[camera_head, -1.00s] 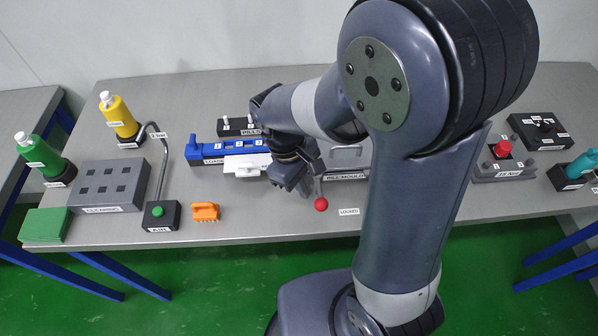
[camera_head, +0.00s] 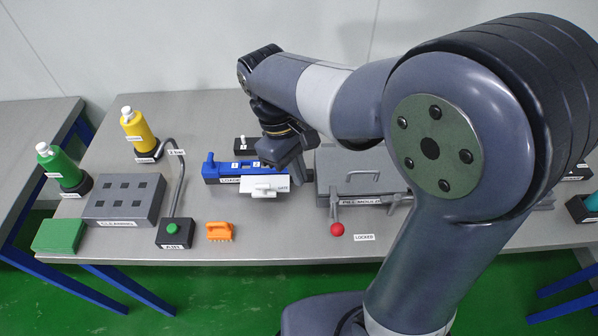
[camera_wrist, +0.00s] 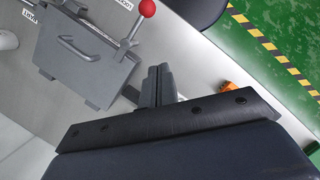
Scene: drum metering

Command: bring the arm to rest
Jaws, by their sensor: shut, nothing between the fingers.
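My gripper (camera_head: 290,160) hangs at the end of my arm above the table, by the right end of the blue loader (camera_head: 228,172), in the head view. In the wrist view my gripper's fingers (camera_wrist: 157,80) are together with nothing between them. The grey pill mould box (camera_head: 362,165) with its handle lies to the right of my gripper and also shows in the wrist view (camera_wrist: 85,55). My arm hides part of the table's right side.
A lever with a red ball (camera_head: 337,229) stands at the front by the "LOCKED" label. An orange brush (camera_head: 220,231), a black air box (camera_head: 175,233), a cleaning block (camera_head: 124,199), a green pad (camera_head: 60,235), and green (camera_head: 62,165) and yellow (camera_head: 138,130) bottles are to the left.

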